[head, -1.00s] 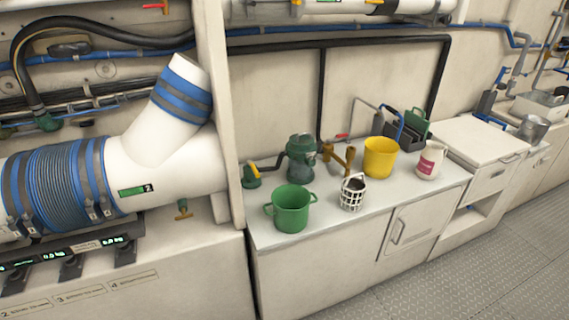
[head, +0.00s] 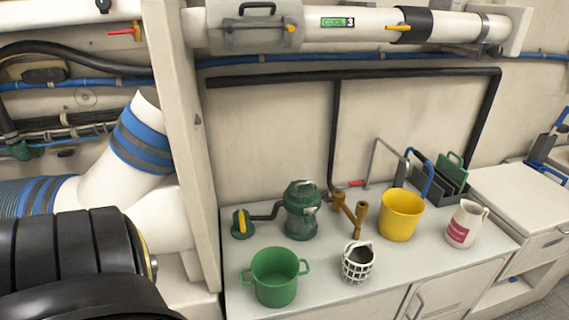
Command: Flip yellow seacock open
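The yellow seacock (head: 242,222) is at the back left of the white counter, close to the upright post. It has a dark green body and a yellow handle that looks roughly upright. It is small, so I cannot tell surely whether it is open or shut. A short black hose runs from it to a green strainer housing (head: 301,212) on its right. A large black segment of my own arm fills the lower left corner, left of the seacock and apart from it. Neither gripper's fingers show in the head view.
A green two-handled pot (head: 275,278) stands in front of the seacock. A white basket (head: 357,263), brass fitting (head: 349,214), yellow bucket (head: 401,216) and white jug (head: 466,224) stand to the right. The post (head: 185,150) borders the counter's left. Bare counter (head: 318,262) shows between pot and basket.

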